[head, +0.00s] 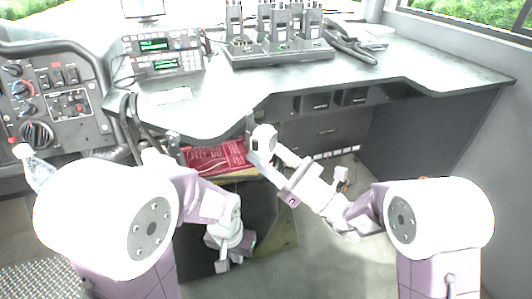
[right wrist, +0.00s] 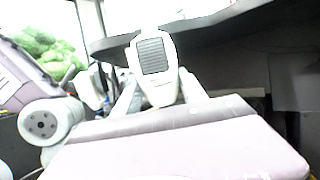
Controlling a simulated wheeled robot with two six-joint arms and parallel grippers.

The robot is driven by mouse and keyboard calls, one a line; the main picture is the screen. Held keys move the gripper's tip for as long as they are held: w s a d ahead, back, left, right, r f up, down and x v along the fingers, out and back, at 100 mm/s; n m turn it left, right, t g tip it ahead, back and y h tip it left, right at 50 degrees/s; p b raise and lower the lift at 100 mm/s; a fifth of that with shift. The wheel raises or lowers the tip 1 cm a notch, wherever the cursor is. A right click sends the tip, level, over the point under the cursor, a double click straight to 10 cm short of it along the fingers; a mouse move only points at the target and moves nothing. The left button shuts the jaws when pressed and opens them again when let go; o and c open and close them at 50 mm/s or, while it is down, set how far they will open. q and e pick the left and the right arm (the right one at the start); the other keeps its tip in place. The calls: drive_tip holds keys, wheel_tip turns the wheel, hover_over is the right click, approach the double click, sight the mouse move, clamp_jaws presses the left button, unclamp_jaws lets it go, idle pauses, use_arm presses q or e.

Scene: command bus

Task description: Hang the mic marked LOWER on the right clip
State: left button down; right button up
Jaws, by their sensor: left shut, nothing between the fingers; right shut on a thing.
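A white hand mic with a dark ribbed grille (right wrist: 153,57) stands upright between the fingers of my right gripper (right wrist: 160,95) in the right wrist view. In the head view the right gripper (head: 262,150) is shut on this mic (head: 264,134), just in front of the desk's front edge. No LOWER marking is readable on it. My left gripper (head: 223,263) is shut and empty, low down, left of the middle. I cannot make out the right clip in either view.
Radio units (head: 163,55) and a charger rack with handsets (head: 277,52) stand on the desk (head: 220,92). Black cords (head: 128,118) hang at its left front edge. A red packet (head: 215,158) lies beneath the desk edge. A bottle (head: 35,166) is at far left. Floor at right is open.

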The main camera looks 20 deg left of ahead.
drive_tip(key=o, duration=1.3)
drive_tip(key=shift+c, duration=0.2)
drive_tip(key=p+v, duration=0.3)
drive_tip(key=v, duration=0.6)
drive_tip(key=shift+r, duration=0.1)
